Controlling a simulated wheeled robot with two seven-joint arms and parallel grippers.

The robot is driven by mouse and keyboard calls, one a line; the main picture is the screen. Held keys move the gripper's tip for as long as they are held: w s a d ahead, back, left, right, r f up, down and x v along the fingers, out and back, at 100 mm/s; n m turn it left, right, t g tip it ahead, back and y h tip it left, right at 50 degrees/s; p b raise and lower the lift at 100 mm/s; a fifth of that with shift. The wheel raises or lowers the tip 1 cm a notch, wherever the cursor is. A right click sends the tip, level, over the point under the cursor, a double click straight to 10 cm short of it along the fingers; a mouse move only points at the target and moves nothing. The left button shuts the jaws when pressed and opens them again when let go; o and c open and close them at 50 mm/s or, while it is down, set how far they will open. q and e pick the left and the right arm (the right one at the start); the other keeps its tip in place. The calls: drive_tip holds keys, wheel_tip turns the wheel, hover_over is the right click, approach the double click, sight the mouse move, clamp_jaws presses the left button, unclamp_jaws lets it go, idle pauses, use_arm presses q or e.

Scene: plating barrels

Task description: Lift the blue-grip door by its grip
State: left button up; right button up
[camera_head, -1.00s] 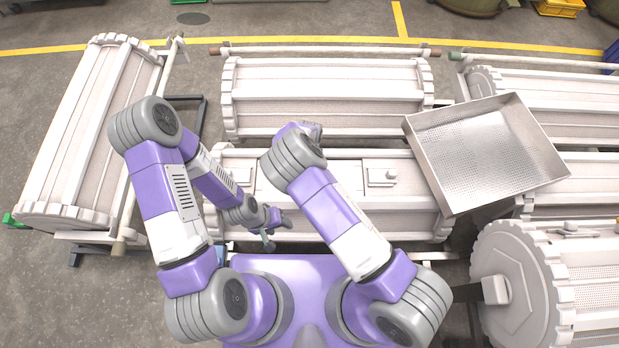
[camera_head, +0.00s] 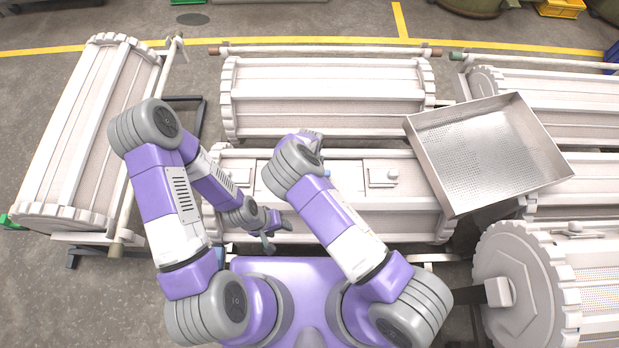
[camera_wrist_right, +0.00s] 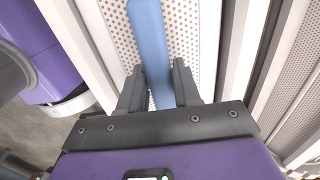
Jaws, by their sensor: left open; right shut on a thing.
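The blue grip (camera_wrist_right: 152,40) is a long smooth bar in the right wrist view, running up from between my fingers. My right gripper (camera_wrist_right: 160,82) is shut on it, one dark finger on each side. In the head view my right forearm hides most of that gripper, and a small bit of blue (camera_head: 327,173) shows beside the wrist. A pale perforated surface (camera_wrist_right: 112,22) lies behind the bar. I cannot tell whether the door is clear of the barrel. My left gripper (camera_head: 276,230) is open and empty, over the near side of the middle barrel (camera_head: 385,215).
A metal tray with perforated floor (camera_head: 480,150) rests to the right, over the barrels there. Another barrel (camera_head: 325,95) lies behind the middle one, one stands aslant at left (camera_head: 85,130), and a big one (camera_head: 520,275) is near right. Floor at far left is clear.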

drive_tip(key=shift+r, duration=0.1)
clamp_jaws()
drive_tip(key=shift+r, duration=0.35)
wheel_tip(320, 180, up, 9)
drive_tip(key=p, duration=0.2)
drive_tip(key=shift+r+p, duration=0.1)
drive_tip(key=shift+p, duration=0.25)
